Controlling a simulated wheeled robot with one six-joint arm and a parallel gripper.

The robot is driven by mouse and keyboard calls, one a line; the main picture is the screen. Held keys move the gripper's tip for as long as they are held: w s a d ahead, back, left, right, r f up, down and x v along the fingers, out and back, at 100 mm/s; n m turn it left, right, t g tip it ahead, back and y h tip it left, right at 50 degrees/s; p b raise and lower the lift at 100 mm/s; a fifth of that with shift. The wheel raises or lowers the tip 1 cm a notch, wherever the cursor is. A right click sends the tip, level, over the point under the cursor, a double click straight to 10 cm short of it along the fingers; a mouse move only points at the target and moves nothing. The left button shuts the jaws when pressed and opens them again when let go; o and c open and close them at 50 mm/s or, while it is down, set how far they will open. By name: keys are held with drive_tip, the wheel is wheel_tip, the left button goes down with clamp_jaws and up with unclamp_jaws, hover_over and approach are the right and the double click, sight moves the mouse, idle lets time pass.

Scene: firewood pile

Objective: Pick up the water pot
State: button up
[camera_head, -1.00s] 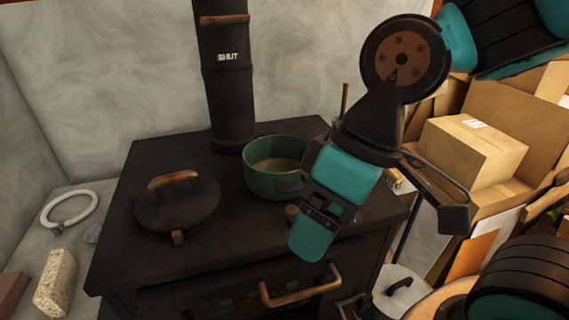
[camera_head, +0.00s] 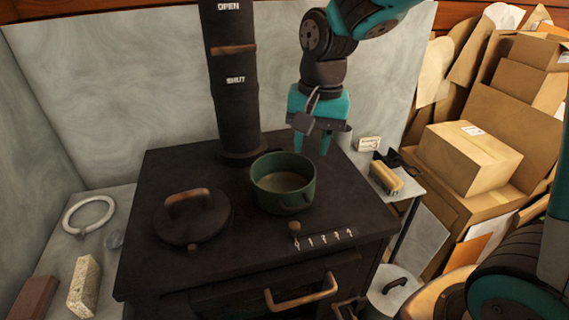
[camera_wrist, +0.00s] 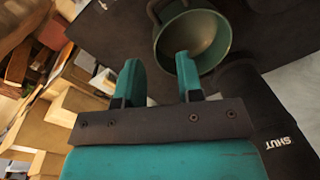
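The water pot (camera_head: 283,190) is a round green pot with pale contents. It stands upright on the black stove top (camera_head: 250,247), right of the stovepipe's foot. In the wrist view the pot (camera_wrist: 224,45) shows at the top, just beyond one fingertip, with a handle loop on its rim. My gripper (camera_head: 311,146) hangs behind and above the pot, a little to its right, with its fingers pointing down. In the wrist view my gripper (camera_wrist: 157,68) has its two teal fingers apart with nothing between them. I cannot tell whether a finger touches the pot.
A dark lid (camera_head: 192,222) with a wooden handle lies left of the pot. The stovepipe (camera_head: 236,110) rises close behind. A control knob (camera_head: 295,228) sits in front. Cardboard boxes (camera_head: 470,155) are stacked farther right.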

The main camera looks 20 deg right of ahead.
sight(312, 181)
drive_tip(key=w+d+m+h+p, duration=0.1)
drive_tip(key=w+d+m, duration=0.2)
drive_tip(key=w+m, duration=0.1)
wheel_tip(312, 181, down, 10)
drive_tip(key=shift+w+a+r, duration=0.1)
drive_tip(key=shift+w, duration=0.05)
drive_tip(key=shift+f+p, duration=0.3)
drive_tip(key=shift+f, duration=2.95)
clamp_jaws()
